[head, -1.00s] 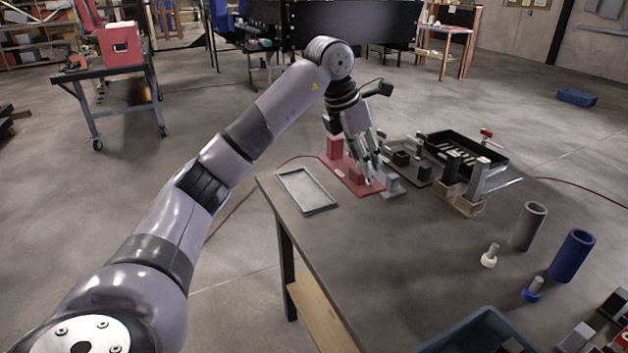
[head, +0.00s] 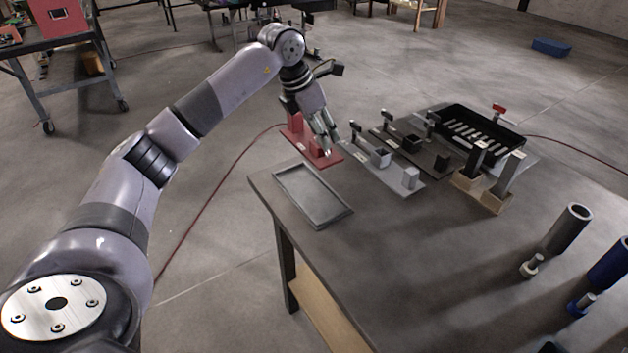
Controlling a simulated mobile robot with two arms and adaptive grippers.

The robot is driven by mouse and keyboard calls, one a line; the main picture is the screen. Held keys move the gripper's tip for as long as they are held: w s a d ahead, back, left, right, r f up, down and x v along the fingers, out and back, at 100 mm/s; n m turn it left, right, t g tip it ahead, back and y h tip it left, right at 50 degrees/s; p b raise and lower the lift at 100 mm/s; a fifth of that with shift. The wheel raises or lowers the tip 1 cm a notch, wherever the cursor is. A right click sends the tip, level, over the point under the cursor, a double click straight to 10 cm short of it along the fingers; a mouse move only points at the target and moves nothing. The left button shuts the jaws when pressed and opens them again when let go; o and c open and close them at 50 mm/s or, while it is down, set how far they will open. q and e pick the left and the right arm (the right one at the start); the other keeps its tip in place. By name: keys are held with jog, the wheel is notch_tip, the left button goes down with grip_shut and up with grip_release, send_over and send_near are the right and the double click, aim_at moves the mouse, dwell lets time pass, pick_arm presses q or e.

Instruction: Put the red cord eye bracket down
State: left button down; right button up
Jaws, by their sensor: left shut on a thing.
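The red cord eye bracket (head: 297,140) is a flat red base with a taller red block at its far end and a small one near its front. My left gripper (head: 327,148) is shut on it at its near end, and the fingers hide part of it. The bracket is at the far left edge of the table (head: 400,235), behind the grey tray (head: 343,211). I cannot tell whether its base touches the table or hangs just above. My right gripper is not in view.
A grey bracket (head: 408,181) stands right of the red one, with a dark one (head: 442,163) beyond it. A black slotted tray (head: 455,118) and wooden-based uprights (head: 482,197) are farther right. Grey (head: 567,229) and blue (head: 610,262) cylinders stand front right. The table's middle is bare.

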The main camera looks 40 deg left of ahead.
pick_arm(q)
jog(key=f+p, duration=0.1)
jog(key=f, duration=0.6)
jog(key=f+p, duration=0.1)
jog(key=f, duration=0.7)
jog(key=shift+a+f, duration=0.2)
jog(key=shift+f, duration=0.1)
jog(key=c, duration=0.9)
grip_release()
jog(key=shift+f, duration=0.1)
jog(key=shift+o, duration=0.2)
